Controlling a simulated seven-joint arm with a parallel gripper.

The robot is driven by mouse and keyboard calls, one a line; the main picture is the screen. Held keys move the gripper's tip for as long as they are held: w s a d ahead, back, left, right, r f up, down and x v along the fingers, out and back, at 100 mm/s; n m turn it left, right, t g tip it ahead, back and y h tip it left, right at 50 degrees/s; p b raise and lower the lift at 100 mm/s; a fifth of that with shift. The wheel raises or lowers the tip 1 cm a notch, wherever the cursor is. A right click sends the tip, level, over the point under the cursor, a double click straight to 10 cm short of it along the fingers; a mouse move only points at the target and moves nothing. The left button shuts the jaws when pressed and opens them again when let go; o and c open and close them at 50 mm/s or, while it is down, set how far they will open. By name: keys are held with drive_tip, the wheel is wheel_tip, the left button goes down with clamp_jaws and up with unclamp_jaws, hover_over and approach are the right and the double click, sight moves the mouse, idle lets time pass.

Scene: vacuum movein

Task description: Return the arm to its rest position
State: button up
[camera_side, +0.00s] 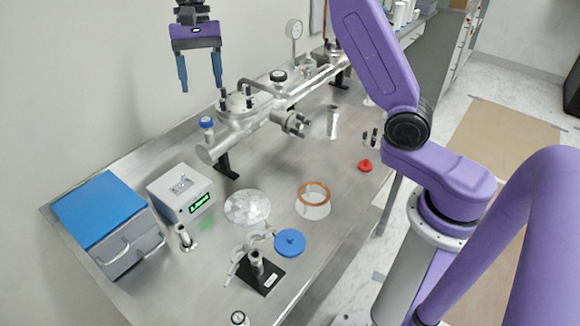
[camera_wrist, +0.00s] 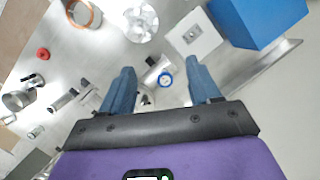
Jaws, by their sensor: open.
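My gripper (camera_side: 201,88) hangs high at the upper left in the side view, with its blue fingers pointing down. It is open and empty, with clear air between the fingers. It is well above the bench and close to the back wall, apart from everything. In the wrist view the two blue fingers of my gripper (camera_wrist: 158,82) stand wide apart. My purple arm rises at the right of the side view and reaches out of the top of the picture.
A steel vacuum manifold (camera_side: 240,118) crosses the bench below my gripper. A blue-topped box (camera_side: 100,210), a white controller (camera_side: 180,194), a glass dish (camera_side: 247,207), an orange-rimmed ring (camera_side: 313,200), a blue disc (camera_side: 290,242) and a red cap (camera_side: 365,165) stand on the steel bench.

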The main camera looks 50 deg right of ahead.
drive_tip(key=s+d+f+n+t+h, duration=0.1)
drive_tip(key=s+f+n, duration=0.1)
drive_tip(key=s+n, duration=0.8)
drive_tip(key=s+f+n+t+h, duration=0.1)
drive_tip(key=s+f+n, duration=0.15)
drive_tip(key=s, duration=1.35)
drive_tip(key=s+d+f+n, duration=0.3)
drive_tip(key=s+d+n, duration=0.3)
drive_tip(key=s, duration=0.3)
drive_tip(key=shift+s+f+t, duration=0.3)
drive_tip(key=shift+s, duration=0.05)
